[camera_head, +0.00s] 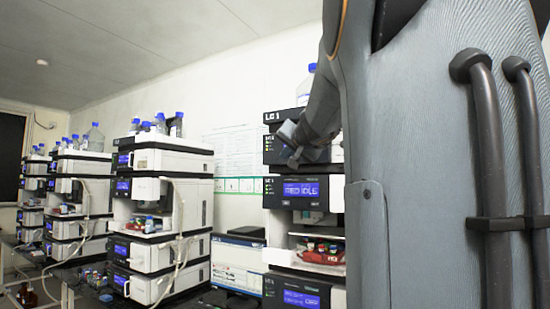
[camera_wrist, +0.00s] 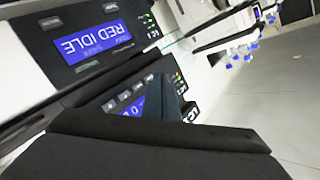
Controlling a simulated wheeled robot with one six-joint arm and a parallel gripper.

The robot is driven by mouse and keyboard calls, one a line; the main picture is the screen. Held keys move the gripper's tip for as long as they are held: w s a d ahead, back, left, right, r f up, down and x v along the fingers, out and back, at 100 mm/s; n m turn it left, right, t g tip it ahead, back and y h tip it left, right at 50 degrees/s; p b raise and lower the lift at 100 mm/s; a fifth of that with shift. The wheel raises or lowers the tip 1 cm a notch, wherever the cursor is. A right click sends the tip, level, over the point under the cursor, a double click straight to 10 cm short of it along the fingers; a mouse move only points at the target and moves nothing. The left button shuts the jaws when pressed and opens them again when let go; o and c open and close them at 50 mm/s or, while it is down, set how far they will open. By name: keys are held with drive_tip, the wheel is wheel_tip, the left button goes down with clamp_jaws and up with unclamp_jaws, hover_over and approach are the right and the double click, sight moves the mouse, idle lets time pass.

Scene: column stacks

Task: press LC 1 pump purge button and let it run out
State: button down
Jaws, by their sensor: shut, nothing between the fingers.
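The LC 1 stack (camera_head: 283,117) stands at the right in the head view, with "LC 1" on its top module. My gripper (camera_head: 292,158) is shut and empty, in front of the upper module's face, just above the blue RED IDLE display (camera_head: 302,189). In the wrist view the stack is upside down. The RED IDLE display (camera_wrist: 92,41) is clear there. The pump module's blue screen (camera_wrist: 133,108) and small buttons (camera_wrist: 124,95) are partly covered by my dark gripper. I cannot tell which button is purge, or whether the fingertips touch the panel.
More instrument stacks (camera_head: 165,200) stand to the left along the bench, with blue-capped bottles on top. Below the display, an open bay (camera_head: 318,238) holds red trays and vials. My arm hides the right part of the LC 1 stack. Floor shows free in the wrist view.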

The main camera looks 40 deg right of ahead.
drive_tip(key=shift+w+d, duration=0.3)
drive_tip(key=shift+d, duration=0.4)
drive_tip(key=shift+w+d, duration=0.3)
drive_tip(key=shift+d, duration=0.4)
drive_tip(key=shift+w+d, duration=0.3)
drive_tip(key=shift+d, duration=0.4)
drive_tip(key=shift+d, duration=0.1)
idle(0.4)
drive_tip(key=shift+w+d+b, duration=0.15)
drive_tip(key=shift+d+b, duration=0.15)
drive_tip(key=shift+b, duration=0.15)
drive_tip(key=shift+w+d, duration=0.15)
drive_tip(key=shift+d, duration=0.2)
idle(0.6)
drive_tip(key=shift+a, duration=0.1)
drive_tip(key=shift+s+a+b, duration=0.3)
drive_tip(key=shift+a+b, duration=0.2)
drive_tip(key=shift+a, duration=0.2)
drive_tip(key=shift+s+a+b, duration=0.15)
drive_tip(key=shift+s+a, duration=0.15)
drive_tip(key=shift+a, duration=0.45)
drive_tip(key=shift+s+a+b, duration=0.1)
drive_tip(key=shift+s+a, duration=0.25)
drive_tip(key=shift+a, duration=0.4)
drive_tip(key=shift+s+a+b, duration=0.15)
drive_tip(key=shift+s+a, duration=0.15)
drive_tip(key=shift+a, duration=0.45)
